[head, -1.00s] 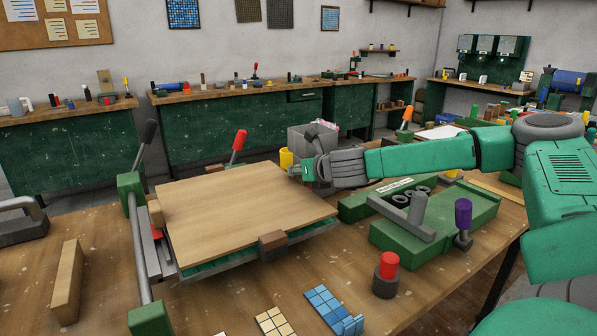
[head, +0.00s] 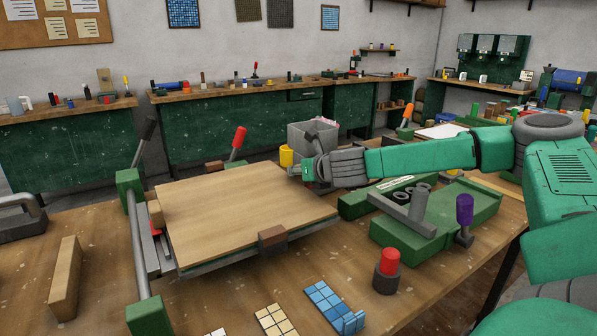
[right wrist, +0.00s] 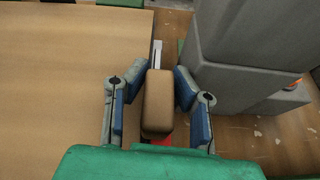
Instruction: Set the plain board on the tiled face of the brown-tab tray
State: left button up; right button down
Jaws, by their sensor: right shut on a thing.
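The plain board (head: 240,207) is a flat pale wooden sheet lying nearly level over the tray in the head view. It also fills the left of the right wrist view (right wrist: 60,80). The tray is mostly hidden beneath it; a brown tab (head: 272,238) shows at the front edge and a grey edge (head: 215,266) below. The tiled face is covered, so I cannot tell whether the board touches it everywhere. My right gripper (right wrist: 158,105) is shut on a brown block (right wrist: 158,100) beside the board's edge; in the head view it is at the board's far right corner. My left gripper is out of view.
A grey rail with green end blocks (head: 130,180) stands along the board's left side. A green fixture with a purple knob (head: 464,210) and a red-topped peg (head: 389,262) stand to the right. Cream (head: 277,320) and blue (head: 330,302) tile pieces lie in front.

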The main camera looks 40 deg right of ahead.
jog(key=shift+f+b, duration=0.25)
jog(key=shift+b, duration=0.05)
jog(key=c, duration=1.3)
grip_release()
jog(key=shift+a, duration=0.1)
jog(key=shift+o, duration=0.2)
jog(key=v, duration=1.1)
jog(key=shift+s+a, duration=0.2)
jog(key=shift+s+r, duration=0.1)
jog(key=shift+s, duration=0.1)
